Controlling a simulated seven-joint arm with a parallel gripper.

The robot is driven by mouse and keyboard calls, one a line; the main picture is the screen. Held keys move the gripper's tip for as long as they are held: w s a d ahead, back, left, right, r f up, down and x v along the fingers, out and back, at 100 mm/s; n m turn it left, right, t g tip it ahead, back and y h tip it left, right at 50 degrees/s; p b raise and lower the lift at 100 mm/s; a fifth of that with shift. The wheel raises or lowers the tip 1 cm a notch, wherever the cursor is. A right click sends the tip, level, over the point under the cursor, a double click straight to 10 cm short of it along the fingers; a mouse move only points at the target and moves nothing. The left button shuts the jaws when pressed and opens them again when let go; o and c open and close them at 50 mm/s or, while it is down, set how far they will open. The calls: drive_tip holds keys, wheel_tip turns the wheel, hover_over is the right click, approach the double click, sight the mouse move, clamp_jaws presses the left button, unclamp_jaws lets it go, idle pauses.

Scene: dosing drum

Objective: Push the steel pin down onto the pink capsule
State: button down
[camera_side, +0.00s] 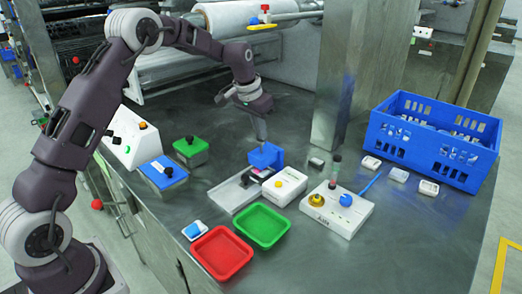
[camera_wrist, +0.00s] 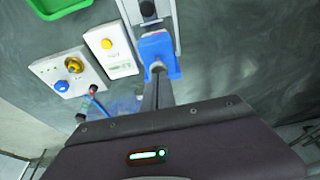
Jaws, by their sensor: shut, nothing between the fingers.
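My gripper (camera_side: 263,139) is shut and empty. It points down at the blue block (camera_side: 266,156) from above, at the far end of a grey metal plate (camera_side: 228,196). In the wrist view the closed fingers (camera_wrist: 157,72) reach the blue block (camera_wrist: 155,48); I cannot tell whether they touch it. The steel pin cannot be made out; it may be hidden at the fingertips or in the block. A dark part (camera_side: 250,177) sits on the plate before the block.
A white box with a yellow button (camera_side: 285,186) stands right beside the plate. A control box (camera_side: 336,209) with yellow and blue knobs is further right. Red (camera_side: 222,253) and green (camera_side: 262,225) trays lie in front. A blue crate (camera_side: 432,138) and a steel column (camera_side: 343,80) stand behind.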

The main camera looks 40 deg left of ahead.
drive_tip(key=shift+f, duration=1.05)
idle(0.4)
wheel_tip(320, 180, up, 9)
idle(0.8)
